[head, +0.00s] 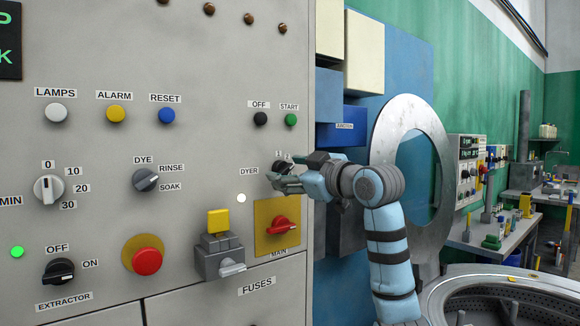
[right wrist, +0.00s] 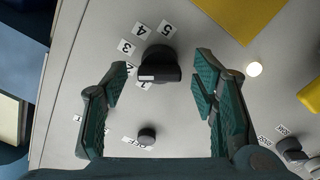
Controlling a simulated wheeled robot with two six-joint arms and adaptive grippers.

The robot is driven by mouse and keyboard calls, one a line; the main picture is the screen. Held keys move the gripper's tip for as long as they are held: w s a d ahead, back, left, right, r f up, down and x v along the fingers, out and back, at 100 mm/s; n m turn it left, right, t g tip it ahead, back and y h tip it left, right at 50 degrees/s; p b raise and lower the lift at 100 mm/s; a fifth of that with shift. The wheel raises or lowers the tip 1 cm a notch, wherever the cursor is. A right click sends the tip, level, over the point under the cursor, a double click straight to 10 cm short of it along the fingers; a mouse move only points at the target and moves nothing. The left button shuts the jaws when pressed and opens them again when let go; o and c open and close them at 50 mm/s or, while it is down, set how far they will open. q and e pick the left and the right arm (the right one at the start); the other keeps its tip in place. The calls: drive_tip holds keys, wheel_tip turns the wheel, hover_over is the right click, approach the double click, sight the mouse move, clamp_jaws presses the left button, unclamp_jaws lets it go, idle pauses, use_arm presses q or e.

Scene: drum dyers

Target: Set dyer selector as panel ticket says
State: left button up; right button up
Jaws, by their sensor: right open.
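The dyer selector is a dark knob (right wrist: 158,62) with number labels 1 to 5 around one side in the right wrist view. Its pale-marked bar lies across the picture, its left end near labels 1 and 2; I cannot tell the exact setting. My right gripper (right wrist: 160,78) is open, its fingers on either side of the knob with gaps. In the head view the right gripper (head: 284,174) is at the panel beside the DYER label (head: 249,171) and hides most of the knob. I see no readable ticket. My left gripper is out of view.
The grey panel (head: 110,215) carries a red MAIN switch (head: 282,224) on a yellow plate just below the gripper. A white lamp (head: 241,198), black OFF button (head: 260,119) and green START button (head: 291,119) are close by. A metal drum ring (head: 388,128) stands right.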

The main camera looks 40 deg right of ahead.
drive_tip(key=shift+w, duration=0.2)
drive_tip(key=c, duration=1.2)
drive_tip(key=shift+o, duration=0.2)
